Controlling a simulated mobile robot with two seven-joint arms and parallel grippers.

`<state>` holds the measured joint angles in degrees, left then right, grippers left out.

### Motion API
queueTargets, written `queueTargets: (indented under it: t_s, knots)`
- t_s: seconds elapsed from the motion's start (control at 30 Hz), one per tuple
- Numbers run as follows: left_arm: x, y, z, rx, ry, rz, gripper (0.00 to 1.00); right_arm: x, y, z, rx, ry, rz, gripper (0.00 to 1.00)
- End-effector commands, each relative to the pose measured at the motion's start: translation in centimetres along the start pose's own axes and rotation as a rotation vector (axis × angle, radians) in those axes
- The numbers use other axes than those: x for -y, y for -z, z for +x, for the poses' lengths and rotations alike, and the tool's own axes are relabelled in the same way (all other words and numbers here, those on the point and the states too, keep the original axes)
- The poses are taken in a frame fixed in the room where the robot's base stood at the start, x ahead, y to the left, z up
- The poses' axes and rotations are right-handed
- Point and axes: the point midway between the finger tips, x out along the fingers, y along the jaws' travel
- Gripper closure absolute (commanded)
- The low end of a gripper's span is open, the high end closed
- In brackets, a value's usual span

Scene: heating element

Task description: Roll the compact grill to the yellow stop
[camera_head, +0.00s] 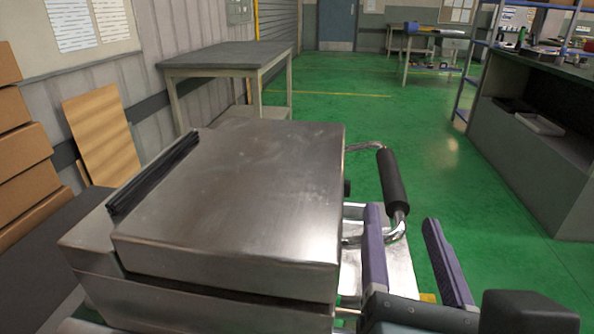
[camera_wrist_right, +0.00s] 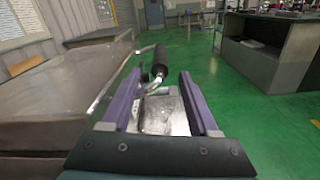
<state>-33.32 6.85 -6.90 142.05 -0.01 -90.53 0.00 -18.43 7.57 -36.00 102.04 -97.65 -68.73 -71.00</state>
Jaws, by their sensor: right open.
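The compact grill (camera_head: 235,200) is a boxy stainless steel unit with a closed lid, filling the lower left of the head view. Its side also shows at the left of the right wrist view (camera_wrist_right: 60,100). Its bent metal handle with a black grip (camera_head: 391,180) sticks out on the right side; the grip also shows in the wrist view (camera_wrist_right: 159,62). My right gripper (camera_head: 404,215) is open and empty, its purple fingers just in front of the handle, apart from the grip. A small yellow patch (camera_head: 428,297) shows between the fingers; I cannot tell if it is the stop. My left gripper is out of view.
A shiny metal plate (camera_head: 400,268) lies beside the grill, under the handle. A grey table (camera_head: 225,56) stands behind, brown boxes (camera_head: 20,150) at left, and a dark counter (camera_head: 540,150) at right. The green floor between is clear, with a yellow line (camera_head: 340,94) farther back.

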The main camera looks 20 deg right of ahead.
Motion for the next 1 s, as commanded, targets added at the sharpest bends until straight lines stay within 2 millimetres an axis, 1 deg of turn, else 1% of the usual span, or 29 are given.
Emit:
queueTargets:
  t_s: [0.07,0.17,0.4,0.53,0.7,0.97,1.0]
  knots:
    - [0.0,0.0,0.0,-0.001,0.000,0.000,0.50,-0.1,0.0,0.6,0.006,-0.004,-0.005,0.39]
    - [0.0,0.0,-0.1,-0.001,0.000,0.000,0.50,-0.1,-0.2,2.0,0.007,-0.002,-0.004,0.39]
    - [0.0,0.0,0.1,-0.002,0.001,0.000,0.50,0.0,-0.1,6.7,0.005,-0.001,-0.003,0.39]
    - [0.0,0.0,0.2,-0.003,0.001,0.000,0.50,0.0,-0.1,8.6,0.005,-0.001,-0.003,0.39]
    - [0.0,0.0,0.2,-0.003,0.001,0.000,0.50,0.0,-0.1,9.7,0.001,-0.001,-0.002,0.39]
    - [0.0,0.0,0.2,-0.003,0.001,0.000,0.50,0.0,-0.1,9.8,0.001,-0.001,-0.001,0.39]
    - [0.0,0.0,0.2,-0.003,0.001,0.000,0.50,0.0,-0.1,9.8,0.001,0.000,-0.001,0.44]
